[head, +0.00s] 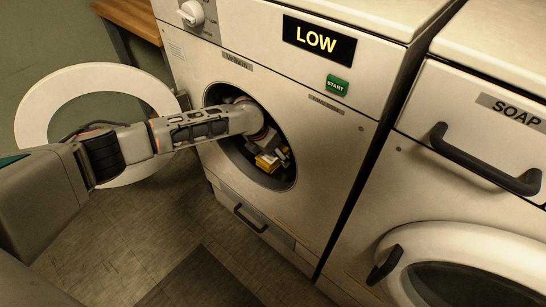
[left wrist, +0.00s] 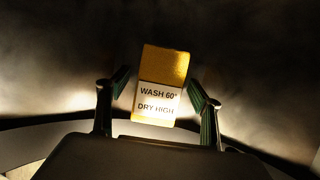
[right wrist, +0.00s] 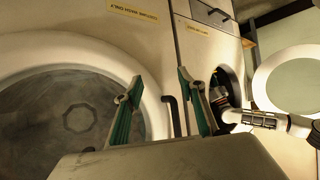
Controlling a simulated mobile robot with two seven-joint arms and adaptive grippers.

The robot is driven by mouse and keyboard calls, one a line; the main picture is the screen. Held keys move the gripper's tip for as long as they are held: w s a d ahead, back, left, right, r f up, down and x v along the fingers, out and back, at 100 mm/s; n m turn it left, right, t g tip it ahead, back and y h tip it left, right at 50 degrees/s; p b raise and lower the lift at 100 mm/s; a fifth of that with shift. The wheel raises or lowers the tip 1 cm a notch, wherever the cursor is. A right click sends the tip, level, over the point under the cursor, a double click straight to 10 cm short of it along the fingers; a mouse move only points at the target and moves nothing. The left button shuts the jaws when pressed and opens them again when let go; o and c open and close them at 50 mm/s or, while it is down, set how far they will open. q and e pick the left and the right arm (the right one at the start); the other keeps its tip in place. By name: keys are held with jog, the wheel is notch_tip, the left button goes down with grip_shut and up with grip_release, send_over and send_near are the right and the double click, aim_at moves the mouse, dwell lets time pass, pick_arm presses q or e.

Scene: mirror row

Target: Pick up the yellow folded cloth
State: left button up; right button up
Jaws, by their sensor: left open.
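The yellow folded cloth (left wrist: 165,65) lies inside the washer drum, with a white label reading "WASH 60° DRY HIGH". It also shows partly in the head view (head: 265,163), in the round opening. My left gripper (left wrist: 158,84) is open inside the drum. Its fingers stand on either side of the cloth, with a gap visible on each side; I cannot tell how deep they reach past it. In the head view my left gripper (head: 272,156) is partly hidden by its own arm. My right gripper (right wrist: 159,80) is open and empty, in front of a closed round machine door.
The washer (head: 225,85) has its round white door (head: 35,105) swung open to the left. It bears a "LOW" display (head: 319,39) and a green START button (head: 337,86). A second machine with a SOAP drawer handle (head: 480,160) stands at the right. The drum rim surrounds my left arm closely.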

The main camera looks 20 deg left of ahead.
pick_arm(q)
jog(key=c, duration=1.2)
